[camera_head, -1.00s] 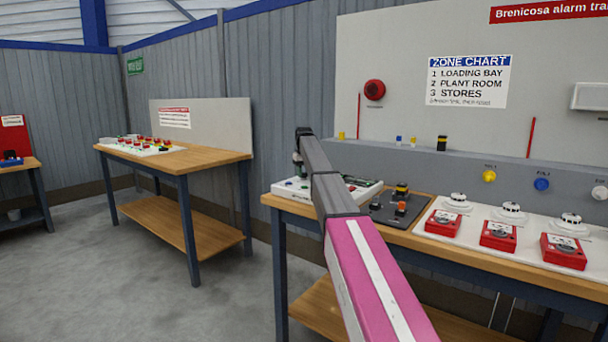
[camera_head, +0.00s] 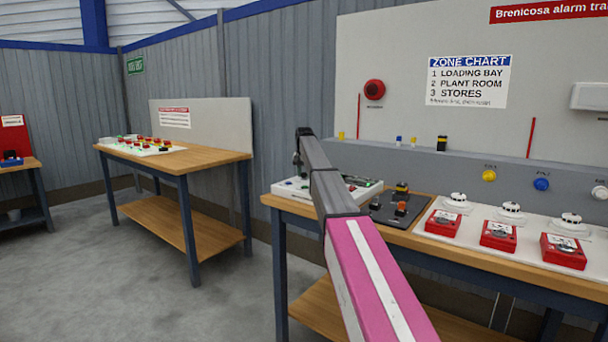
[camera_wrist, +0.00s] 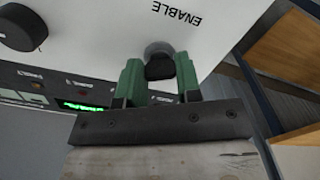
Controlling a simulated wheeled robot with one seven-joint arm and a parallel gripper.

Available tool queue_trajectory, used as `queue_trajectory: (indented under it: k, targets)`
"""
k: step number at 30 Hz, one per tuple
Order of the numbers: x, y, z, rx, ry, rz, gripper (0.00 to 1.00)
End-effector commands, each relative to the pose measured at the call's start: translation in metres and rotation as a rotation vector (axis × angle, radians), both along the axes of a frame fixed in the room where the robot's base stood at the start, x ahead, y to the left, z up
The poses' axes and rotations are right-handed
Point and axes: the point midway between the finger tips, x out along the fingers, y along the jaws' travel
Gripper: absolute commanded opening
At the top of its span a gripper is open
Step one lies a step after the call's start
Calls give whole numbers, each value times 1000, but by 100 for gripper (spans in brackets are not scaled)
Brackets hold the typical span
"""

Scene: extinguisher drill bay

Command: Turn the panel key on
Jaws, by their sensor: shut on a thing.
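The alarm panel (camera_wrist: 110,25) is a white-faced box, and it also shows on the bench in the head view (camera_head: 290,187), partly hidden behind my arm. The panel key (camera_wrist: 160,66) is a dark key in a round grey lock beside the word ENABLE. My gripper (camera_wrist: 158,72) has green fingers, one on each side of the key, and is shut on it. In the head view my gripper is mostly hidden at the far end of my arm. The key's exact angle is hard to tell.
A black knob (camera_wrist: 22,27) and a lit green display (camera_wrist: 82,106) are on the panel. Right of the panel on the bench are a dark switch plate (camera_head: 385,215) and several red call points (camera_head: 498,236). Open floor lies to the left.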

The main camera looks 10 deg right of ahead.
Motion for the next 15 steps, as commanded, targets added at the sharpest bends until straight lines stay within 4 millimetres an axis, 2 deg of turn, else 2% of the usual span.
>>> queue_trajectory:
  k: [9,10,11,12,15]
  targets:
    - [0,0,0,0,0,-3,8]
    - [0,0,0,0,0,-3,42]
    - [0,0,0,0,0,-3,51]
    - [0,0,0,0,0,-3,57]
    - [0,0,0,0,0,-2,57]
